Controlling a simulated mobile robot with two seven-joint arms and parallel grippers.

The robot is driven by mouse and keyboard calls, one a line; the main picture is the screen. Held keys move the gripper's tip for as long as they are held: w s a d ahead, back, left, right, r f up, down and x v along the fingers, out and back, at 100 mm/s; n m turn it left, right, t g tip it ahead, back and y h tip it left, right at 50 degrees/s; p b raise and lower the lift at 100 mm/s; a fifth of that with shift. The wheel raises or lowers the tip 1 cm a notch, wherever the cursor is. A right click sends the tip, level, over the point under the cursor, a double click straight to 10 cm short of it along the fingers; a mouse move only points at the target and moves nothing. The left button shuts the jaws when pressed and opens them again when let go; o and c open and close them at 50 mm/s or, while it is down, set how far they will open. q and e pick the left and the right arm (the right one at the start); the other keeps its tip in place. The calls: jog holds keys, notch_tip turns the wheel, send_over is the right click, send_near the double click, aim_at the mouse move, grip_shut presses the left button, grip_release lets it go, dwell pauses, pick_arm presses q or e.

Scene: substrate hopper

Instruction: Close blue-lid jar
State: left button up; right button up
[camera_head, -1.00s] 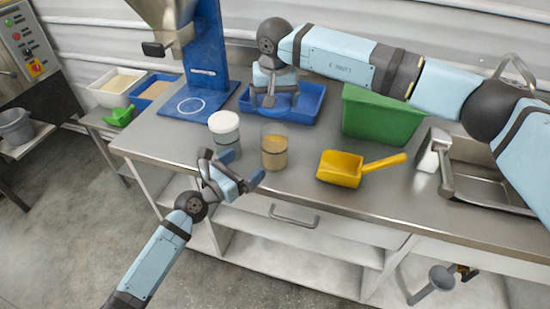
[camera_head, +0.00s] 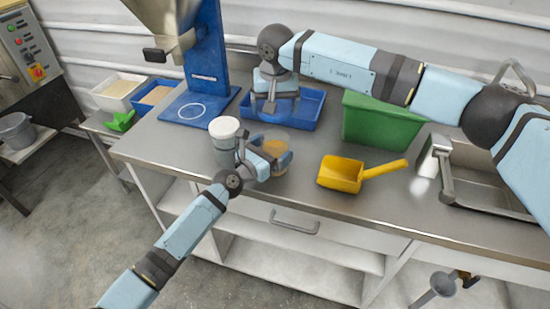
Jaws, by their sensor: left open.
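A clear jar (camera_head: 279,146) with tan contents stands on the steel counter, with no lid visible on it. My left gripper (camera_head: 259,153) is open at the jar's near left side, its fingers close to the jar wall. Whether it touches the jar I cannot tell. A second jar (camera_head: 224,143) with a white lid (camera_head: 224,127) stands just left of it. My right gripper (camera_head: 271,103) points down over the blue tray (camera_head: 308,112) behind the jars. Its finger opening is unclear. I cannot make out a separate blue lid.
A yellow scoop (camera_head: 340,173) lies right of the jars, with a green bin (camera_head: 380,122) behind it. A blue hopper stand (camera_head: 207,65) is at the back left, and a sink (camera_head: 485,180) at the right. The counter front between jars and scoop is clear.

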aim_at(275, 130)
pick_arm(q)
jog(key=shift+w+d, duration=0.35)
jog(key=c, duration=1.1)
jog(key=shift+c, duration=0.2)
pick_arm(e)
jog(key=shift+f, duration=2.5)
jog(key=shift+f, duration=0.9)
jog(key=shift+f, duration=0.55)
